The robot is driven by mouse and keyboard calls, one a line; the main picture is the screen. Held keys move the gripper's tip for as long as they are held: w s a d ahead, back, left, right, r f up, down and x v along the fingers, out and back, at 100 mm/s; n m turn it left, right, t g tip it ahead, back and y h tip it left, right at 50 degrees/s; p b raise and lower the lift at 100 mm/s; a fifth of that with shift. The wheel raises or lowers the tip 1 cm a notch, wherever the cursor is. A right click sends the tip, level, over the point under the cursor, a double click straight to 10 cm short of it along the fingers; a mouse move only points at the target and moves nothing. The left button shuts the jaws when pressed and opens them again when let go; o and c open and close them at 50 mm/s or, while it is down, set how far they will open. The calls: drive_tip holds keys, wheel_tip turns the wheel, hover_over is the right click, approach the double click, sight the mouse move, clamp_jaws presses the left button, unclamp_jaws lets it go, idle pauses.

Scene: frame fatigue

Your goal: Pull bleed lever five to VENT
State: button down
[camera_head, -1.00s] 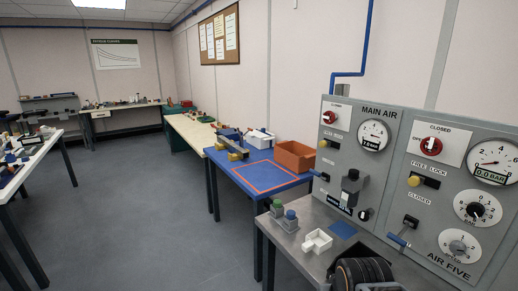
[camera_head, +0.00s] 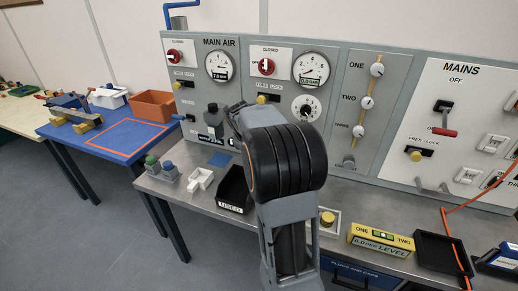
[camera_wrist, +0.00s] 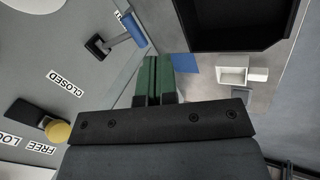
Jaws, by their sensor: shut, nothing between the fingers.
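Bleed lever five (camera_wrist: 132,28) shows in the wrist view at the upper left as a short arm with a blue grip, on a black square mount (camera_wrist: 97,45) on the grey panel. A CLOSED label (camera_wrist: 67,84) is below it, and a partly cut-off label is by the grip. My gripper (camera_wrist: 157,62) has green fingers, shut and empty. Its tips appear just right of and below the blue grip, apart from it in the picture; depth is hard to tell.
A FREE LOCK yellow knob (camera_wrist: 57,131) stands out from the panel at lower left. Beneath lie a black USED tray (camera_head: 232,203), a blue mat (camera_wrist: 185,67) and a white holder (camera_head: 201,178). Right of my arm are a yellow level box (camera_head: 381,239) and an orange cable (camera_head: 447,225).

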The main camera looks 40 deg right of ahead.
wheel_tip(320, 180, up, 3)
drive_tip(key=w+d+n+h, duration=0.1)
drive_tip(key=w+d+n, duration=0.1)
drive_tip(key=n, duration=0.1)
drive_tip(key=w+p+x, duration=0.1)
drive_tip(key=x, duration=1.2)
drive_tip(key=shift+w+t+p, duration=0.2)
drive_tip(key=shift+t+p, duration=0.1)
drive_tip(key=shift+t, duration=0.1)
drive_tip(key=shift+a+f, duration=0.1)
wheel_tip(320, 180, down, 2)
drive_tip(key=shift+f+b, duration=0.15)
drive_tip(key=shift+b, duration=0.95)
